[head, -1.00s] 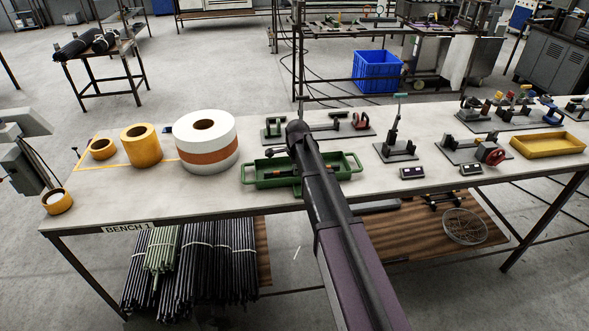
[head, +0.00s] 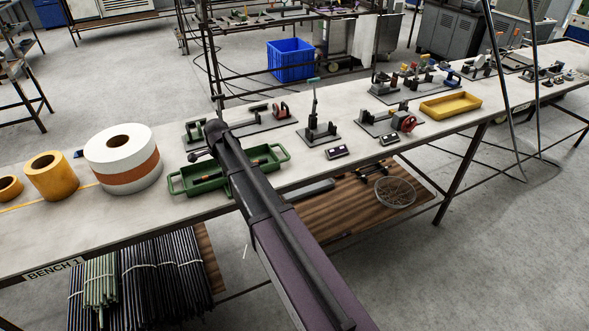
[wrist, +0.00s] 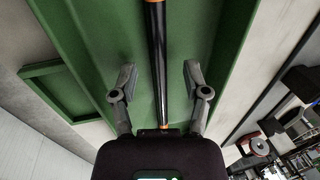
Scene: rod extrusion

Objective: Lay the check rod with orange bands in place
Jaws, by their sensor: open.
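The check rod (wrist: 158,50) is black with orange bands and lies lengthwise in the green tray (wrist: 85,40) in the wrist view. My gripper (wrist: 160,76) is open, with one finger on each side of the rod and a gap to it on both sides. Whether the fingertips are down at rod height is hard to tell. In the head view the green tray (head: 174,184) stands on the bench, and a short dark and orange piece of the rod (head: 256,164) shows inside it. My arm hides the tray's middle and the gripper there.
Behind the tray is a flat fixture plate (head: 240,126) with upright blocks. A large white roll (head: 122,150) and yellow rolls stand left. A yellow tray (head: 450,105) is farther right.

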